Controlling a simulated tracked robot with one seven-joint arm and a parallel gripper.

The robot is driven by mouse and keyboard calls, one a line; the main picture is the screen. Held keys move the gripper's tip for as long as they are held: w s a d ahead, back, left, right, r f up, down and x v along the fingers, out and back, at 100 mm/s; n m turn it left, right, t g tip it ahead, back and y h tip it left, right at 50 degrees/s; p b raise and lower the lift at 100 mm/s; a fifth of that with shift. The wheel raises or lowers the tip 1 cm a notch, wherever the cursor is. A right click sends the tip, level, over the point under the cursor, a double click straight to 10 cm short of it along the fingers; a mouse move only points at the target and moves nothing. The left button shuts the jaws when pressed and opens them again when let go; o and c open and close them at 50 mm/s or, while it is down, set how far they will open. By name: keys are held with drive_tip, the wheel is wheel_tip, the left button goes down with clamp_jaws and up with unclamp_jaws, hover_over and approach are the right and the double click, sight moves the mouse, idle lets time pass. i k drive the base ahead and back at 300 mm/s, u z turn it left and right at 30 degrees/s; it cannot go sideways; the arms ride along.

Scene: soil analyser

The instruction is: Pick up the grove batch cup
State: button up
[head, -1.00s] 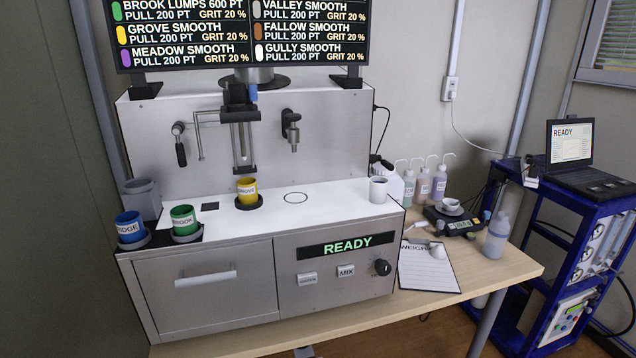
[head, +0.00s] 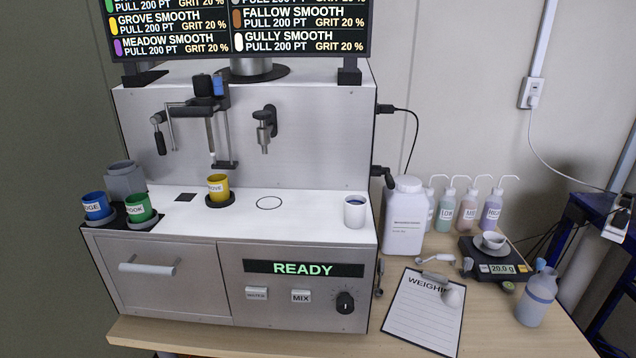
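The grove batch cup (head: 218,189) is yellow with a white label, only partly legible now. It stands upright on a small dark round base on the analyser's white top, below the dark mixing or dispensing arm (head: 212,120) of the machine. My gripper is not in view, and nothing is touching the cup from my side.
A blue cup (head: 95,207) and a green cup (head: 138,209) stand on dark holders at the left, beside a grey container (head: 124,181). A white cup (head: 355,212) stands at the right of the top. An empty ring mark (head: 269,203) lies between. A white jug (head: 404,222) stands beside the machine.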

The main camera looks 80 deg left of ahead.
sight(217, 184)
drive_tip(key=i, duration=1.8)
drive_tip(key=u, duration=2.35)
drive_tip(key=i, duration=0.15)
drive_tip(key=u, duration=1.95)
drive_tip(key=i, duration=0.9)
drive_tip(key=z, duration=0.3)
